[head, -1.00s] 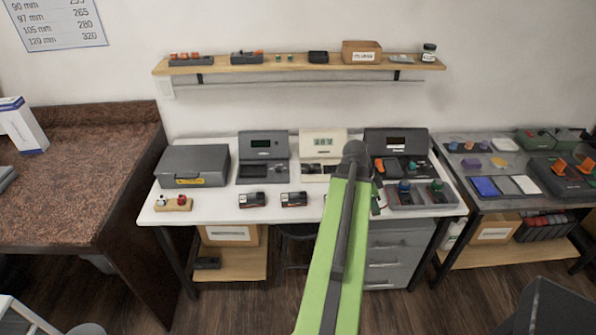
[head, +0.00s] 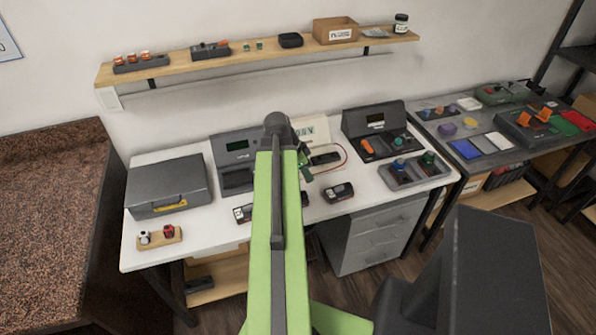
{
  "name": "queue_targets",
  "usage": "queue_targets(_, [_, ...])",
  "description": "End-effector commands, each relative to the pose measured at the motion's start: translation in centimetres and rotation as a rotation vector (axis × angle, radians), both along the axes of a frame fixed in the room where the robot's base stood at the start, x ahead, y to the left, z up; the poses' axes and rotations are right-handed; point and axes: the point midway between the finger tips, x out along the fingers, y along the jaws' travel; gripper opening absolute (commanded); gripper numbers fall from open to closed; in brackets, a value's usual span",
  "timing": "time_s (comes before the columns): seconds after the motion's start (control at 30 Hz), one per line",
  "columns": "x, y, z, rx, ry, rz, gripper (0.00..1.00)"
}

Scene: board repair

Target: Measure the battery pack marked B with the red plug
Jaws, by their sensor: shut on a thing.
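A beige meter (head: 313,130) with a lit display stands at the back of the white table, partly hidden by my arm; "0V" seems to end its reading. A red wire loops at its right side, by a dark block (head: 325,158) in front of it. Dark packs lie along the table front, one at right (head: 338,192), one at left (head: 243,213), and an end of another (head: 304,199) behind my arm. Their letters are unreadable. A wooden stand (head: 160,238) holds a white-topped and a red piece. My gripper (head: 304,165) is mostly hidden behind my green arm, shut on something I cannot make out.
A grey case (head: 168,186) stands at the table's left, a grey device (head: 236,150) beside the meter, and a dark unit (head: 376,125) with a knobbed tray (head: 412,171) at right. A shelf (head: 260,62) runs above. A brown counter (head: 50,210) is at left, another bench (head: 490,135) at right.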

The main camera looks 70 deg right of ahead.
Motion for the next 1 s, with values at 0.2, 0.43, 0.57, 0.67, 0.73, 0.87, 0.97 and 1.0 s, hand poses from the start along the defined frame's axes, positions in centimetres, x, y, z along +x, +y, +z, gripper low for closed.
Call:
queue_targets(0.2, [2.2, -1.3, -2.1, 0.004, 0.003, -0.045, 0.00])
queue_targets(0.43, [1.8, -1.1, -2.2, 0.004, 0.003, -0.051, 0.00])
queue_targets(0.57, [1.7, -1.2, -3.3, 0.004, 0.003, -0.051, 0.00])
queue_targets(0.67, [1.7, -1.2, -4.3, 0.004, 0.002, -0.052, 0.00])
queue_targets(0.73, [1.7, -1.2, -5.2, 0.004, 0.002, -0.052, 0.00])
queue_targets(0.87, [1.7, -1.2, -6.5, 0.004, 0.002, -0.052, 0.00])
queue_targets(0.97, [1.7, -1.2, -7.1, 0.004, 0.002, -0.052, 0.00])
queue_targets(1.0, [1.7, -1.2, -7.2, 0.004, 0.002, -0.052, 0.00])
